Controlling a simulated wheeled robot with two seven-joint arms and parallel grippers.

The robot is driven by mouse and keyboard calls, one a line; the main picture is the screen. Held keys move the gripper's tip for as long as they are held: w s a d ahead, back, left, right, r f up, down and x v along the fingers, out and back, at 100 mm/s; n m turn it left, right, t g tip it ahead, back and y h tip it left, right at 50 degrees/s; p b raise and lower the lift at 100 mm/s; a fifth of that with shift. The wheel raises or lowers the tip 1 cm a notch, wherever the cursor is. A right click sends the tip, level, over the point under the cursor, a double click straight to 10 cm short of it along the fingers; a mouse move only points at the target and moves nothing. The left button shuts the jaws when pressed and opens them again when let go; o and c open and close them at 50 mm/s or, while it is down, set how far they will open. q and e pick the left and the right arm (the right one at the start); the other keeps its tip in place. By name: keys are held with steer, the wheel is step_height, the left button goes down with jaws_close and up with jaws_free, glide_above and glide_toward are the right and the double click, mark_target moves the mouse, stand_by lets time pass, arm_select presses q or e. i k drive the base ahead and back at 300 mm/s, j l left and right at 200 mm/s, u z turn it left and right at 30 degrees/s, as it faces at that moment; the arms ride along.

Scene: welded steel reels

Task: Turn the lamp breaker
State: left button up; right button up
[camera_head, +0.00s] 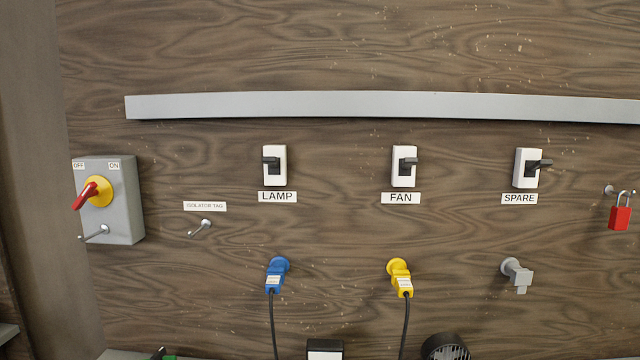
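The lamp breaker (275,166) is a white plate with a black lever on the wooden wall, above the LAMP label (277,197). Its lever (270,161) points to the left. The fan breaker (404,167) and the spare breaker (526,168) are similar plates farther right, and their levers point to the right. A blue plug (276,274) with a black cable sits in a socket below the lamp breaker. Neither of my grippers is in view.
A grey isolator box (118,200) with a red-and-yellow knob and a peg protrudes at the left. Another peg (201,228) is beside it. A yellow plug (400,278), a grey socket (517,273) and a red padlock (620,213) protrude farther right. A grey rail (380,104) runs above.

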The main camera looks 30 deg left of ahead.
mark_target(272, 161)
steer(key=u, duration=1.2)
steer(key=i+j, duration=0.1)
steer(key=j, duration=0.35)
steer(key=i+j+u, duration=0.1)
steer(key=j, duration=0.3)
